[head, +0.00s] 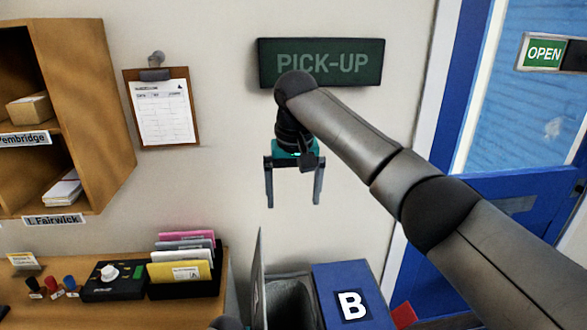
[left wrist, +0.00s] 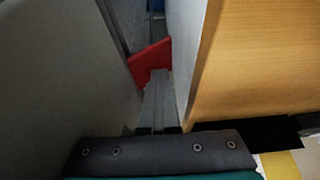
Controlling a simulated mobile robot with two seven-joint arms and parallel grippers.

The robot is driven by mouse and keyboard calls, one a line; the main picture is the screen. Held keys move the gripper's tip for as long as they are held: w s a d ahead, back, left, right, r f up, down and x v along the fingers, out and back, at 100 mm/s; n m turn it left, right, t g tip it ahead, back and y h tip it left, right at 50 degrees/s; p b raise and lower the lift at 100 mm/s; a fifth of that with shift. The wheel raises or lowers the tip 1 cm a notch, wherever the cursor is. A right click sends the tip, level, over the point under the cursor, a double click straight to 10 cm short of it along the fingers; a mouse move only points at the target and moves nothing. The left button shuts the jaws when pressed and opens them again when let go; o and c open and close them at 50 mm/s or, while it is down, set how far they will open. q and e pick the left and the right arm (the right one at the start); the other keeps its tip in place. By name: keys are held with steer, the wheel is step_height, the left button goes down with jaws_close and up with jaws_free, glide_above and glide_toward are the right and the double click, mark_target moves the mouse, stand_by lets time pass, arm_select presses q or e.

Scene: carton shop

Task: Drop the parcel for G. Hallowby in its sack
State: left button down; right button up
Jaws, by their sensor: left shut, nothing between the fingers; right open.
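My right gripper (head: 293,200) hangs open and empty in the head view, in front of the wall below the PICK-UP sign. My left gripper (left wrist: 158,100) is shut with nothing between its fingers. It points into a narrow gap between a grey panel (left wrist: 65,80) and a wooden panel (left wrist: 260,60). A red object (left wrist: 150,65) shows beyond its fingertips. A brown parcel (head: 30,109) lies in the shelf above the Pembridge label; its own label cannot be read. I see no parcel or sack marked G. Hallowby.
A grey open bin (head: 290,300) and a blue lid marked B (head: 350,297) stand low in the middle. A wooden counter (head: 120,318) holds a black control box (head: 115,280) and a folder rack (head: 185,290). A blue door (head: 500,215) is on the right.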

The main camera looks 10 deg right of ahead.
arm_select(q)
steer(key=shift+s+d+r+p, duration=0.3)
steer(key=shift+r+p, duration=0.1)
steer(key=shift+r, duration=0.1)
steer(key=shift+w+a+r+p, duration=0.15)
steer(key=shift+w+r+p, duration=0.05)
steer(key=shift+r+p, duration=1.05)
steer(key=shift+r, duration=0.15)
steer(key=shift+w+a+r+p, duration=0.1)
steer(key=shift+r+p, duration=0.45)
steer(key=shift+r, duration=2.35)
